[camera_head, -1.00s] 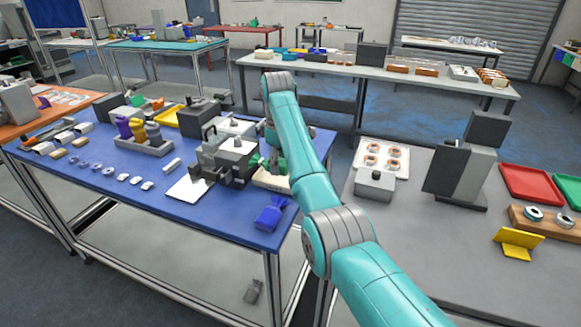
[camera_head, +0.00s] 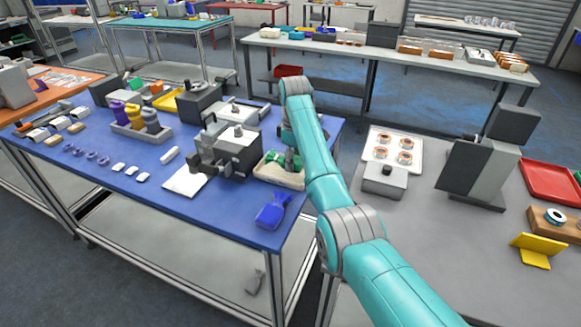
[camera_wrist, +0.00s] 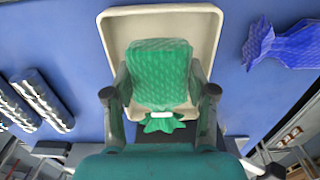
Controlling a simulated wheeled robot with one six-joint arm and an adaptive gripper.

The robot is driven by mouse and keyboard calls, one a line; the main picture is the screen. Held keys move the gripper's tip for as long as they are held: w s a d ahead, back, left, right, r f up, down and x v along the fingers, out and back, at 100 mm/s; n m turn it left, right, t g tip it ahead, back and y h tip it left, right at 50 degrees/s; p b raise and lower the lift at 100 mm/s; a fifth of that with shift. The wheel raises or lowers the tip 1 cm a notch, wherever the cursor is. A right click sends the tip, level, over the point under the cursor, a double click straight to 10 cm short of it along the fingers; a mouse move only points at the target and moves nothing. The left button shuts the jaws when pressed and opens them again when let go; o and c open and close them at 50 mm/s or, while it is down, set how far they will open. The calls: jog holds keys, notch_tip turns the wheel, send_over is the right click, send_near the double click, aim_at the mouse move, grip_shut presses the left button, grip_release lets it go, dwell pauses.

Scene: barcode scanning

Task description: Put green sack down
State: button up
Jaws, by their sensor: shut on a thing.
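The green sack (camera_wrist: 160,75) is between the two fingers of my gripper (camera_wrist: 160,100) in the wrist view, its tied neck towards the palm. My gripper is shut on it. A cream tray (camera_wrist: 205,24) lies behind the sack in that view; whether the sack touches it, I cannot tell. In the head view the tray (camera_head: 280,178) sits near the right end of the blue table, with a little of the green sack (camera_head: 293,160) showing above it. My arm hides much of the gripper there.
A blue sack (camera_head: 272,211) lies on the blue table (camera_head: 225,217) near its front right corner; it also shows in the wrist view (camera_wrist: 285,45). A grey machine (camera_head: 235,150) and a white sheet (camera_head: 185,182) are left of the tray. A grey table (camera_head: 420,240) stands to the right.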

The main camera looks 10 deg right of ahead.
jog(key=shift+f, duration=1.4)
jog(key=o, duration=1.4)
jog(key=shift+f, duration=0.1)
